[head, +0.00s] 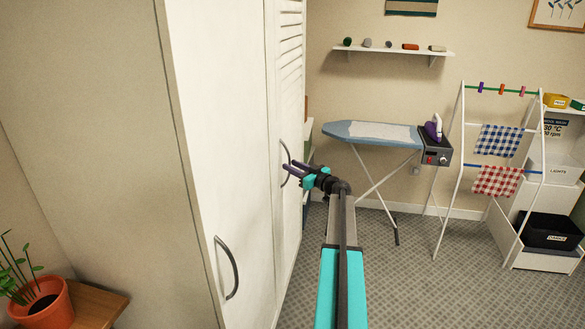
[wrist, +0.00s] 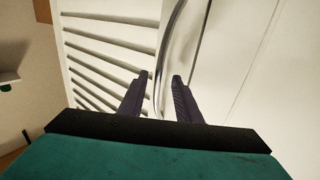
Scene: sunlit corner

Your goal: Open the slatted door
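The slatted door (head: 291,62) is the far, right-hand door of a tall white cupboard, and it looks shut. Its slats (wrist: 105,55) fill the left of the wrist view. Its curved metal handle (head: 285,152) also shows in the wrist view (wrist: 166,45). My gripper (head: 287,173) is at the lower part of this handle. In the wrist view my two dark fingers (wrist: 160,77) stand apart, with the handle running down between them and a gap on either side. Whether a finger touches the handle I cannot tell.
The near plain door (head: 215,130) has its own curved handle (head: 229,268). An ironing board (head: 372,134) and a drying rack (head: 497,165) stand beyond, to the right. A potted plant (head: 42,302) is at lower left. Grey carpet (head: 400,285) lies clear right of the cupboard.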

